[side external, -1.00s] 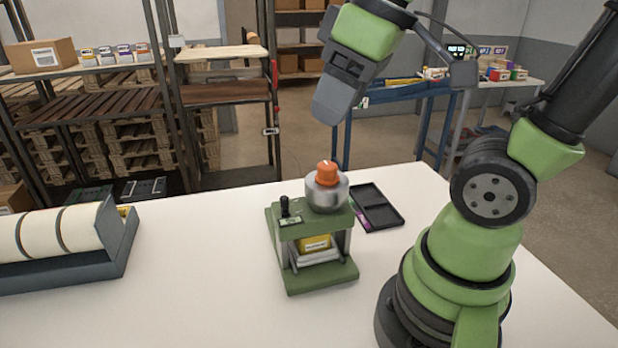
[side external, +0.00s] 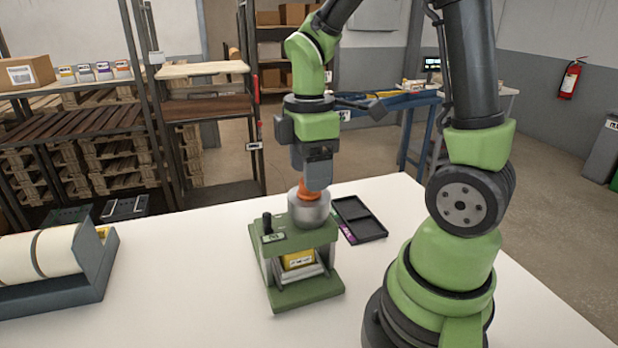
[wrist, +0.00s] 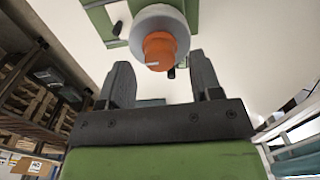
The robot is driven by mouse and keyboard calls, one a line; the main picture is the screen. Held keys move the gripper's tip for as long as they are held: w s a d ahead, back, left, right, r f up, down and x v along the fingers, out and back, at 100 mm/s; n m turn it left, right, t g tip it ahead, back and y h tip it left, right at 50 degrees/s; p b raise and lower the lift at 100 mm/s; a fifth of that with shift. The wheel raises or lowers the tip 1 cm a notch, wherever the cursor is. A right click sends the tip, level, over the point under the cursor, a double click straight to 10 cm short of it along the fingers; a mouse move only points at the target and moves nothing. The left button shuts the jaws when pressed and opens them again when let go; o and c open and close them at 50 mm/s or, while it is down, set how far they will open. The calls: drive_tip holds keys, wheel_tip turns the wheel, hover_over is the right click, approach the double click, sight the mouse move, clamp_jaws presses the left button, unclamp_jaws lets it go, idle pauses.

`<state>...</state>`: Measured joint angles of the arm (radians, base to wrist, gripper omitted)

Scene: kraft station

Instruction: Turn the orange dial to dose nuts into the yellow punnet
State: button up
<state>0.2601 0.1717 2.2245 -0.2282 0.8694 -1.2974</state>
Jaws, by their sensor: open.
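The orange dial (side external: 308,190) sits on top of a round metal hopper (side external: 309,212) on the green dosing stand (side external: 310,296). The yellow punnet (side external: 299,260) stands inside the stand, under the hopper; its contents cannot be made out. My gripper (side external: 318,186) points down at the dial, with one finger hiding part of it in the side view. In the wrist view my gripper (wrist: 163,80) is open, its two fingers apart and nothing between them. The dial (wrist: 160,50) shows just beyond the fingertips, roughly centred between them.
A small black lever (side external: 267,222) stands on the stand's left top. A black divided tray (side external: 361,219) lies behind right of the stand. A dark holder with large white rolls (side external: 60,250) is at the left. The white table (side external: 190,270) is clear between them.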

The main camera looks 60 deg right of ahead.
drive_tip(key=shift+f, duration=1.1)
drive_tip(key=c, duration=0.9)
drive_tip(key=shift+c, duration=0.2)
